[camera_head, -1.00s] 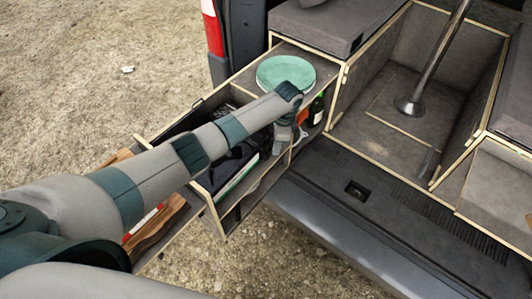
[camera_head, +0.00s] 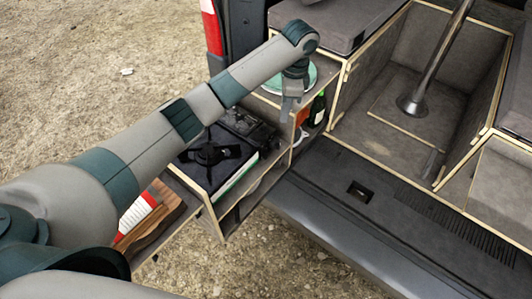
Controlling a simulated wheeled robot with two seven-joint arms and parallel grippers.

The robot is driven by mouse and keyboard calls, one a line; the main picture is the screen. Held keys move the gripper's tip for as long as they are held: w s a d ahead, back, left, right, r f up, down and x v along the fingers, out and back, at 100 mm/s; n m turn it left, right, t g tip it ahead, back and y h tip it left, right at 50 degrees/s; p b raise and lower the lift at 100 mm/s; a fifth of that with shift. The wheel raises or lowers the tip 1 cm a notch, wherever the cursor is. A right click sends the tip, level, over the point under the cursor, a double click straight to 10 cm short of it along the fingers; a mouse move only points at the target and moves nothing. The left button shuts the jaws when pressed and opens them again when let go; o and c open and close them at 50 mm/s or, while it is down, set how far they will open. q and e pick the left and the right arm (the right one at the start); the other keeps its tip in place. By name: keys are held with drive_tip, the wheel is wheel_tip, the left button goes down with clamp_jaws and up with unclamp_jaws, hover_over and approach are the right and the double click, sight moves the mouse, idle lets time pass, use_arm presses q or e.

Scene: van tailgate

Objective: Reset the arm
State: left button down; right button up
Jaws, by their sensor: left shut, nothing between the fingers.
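My left arm comes in from the left and reaches over the pull-out drawer unit at the van's tailgate. My left gripper (camera_head: 289,108) hangs down from the wrist, fingers shut and empty, in front of the green plate. The green plate (camera_head: 306,75) lies on the drawer top, partly hidden behind my wrist. My right gripper is not in view.
A black camping stove (camera_head: 212,152) sits in the pull-out drawer below my forearm. A dark green bottle (camera_head: 317,109) stands in the drawer unit right of my gripper. A wooden board (camera_head: 160,216) lies at lower left. The van's grey floor compartment (camera_head: 385,125) is open and bare around a metal post (camera_head: 437,60).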

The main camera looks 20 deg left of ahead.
use_arm(q)
drive_tip(key=shift+r, duration=0.7)
drive_tip(key=shift+d+f, duration=0.1)
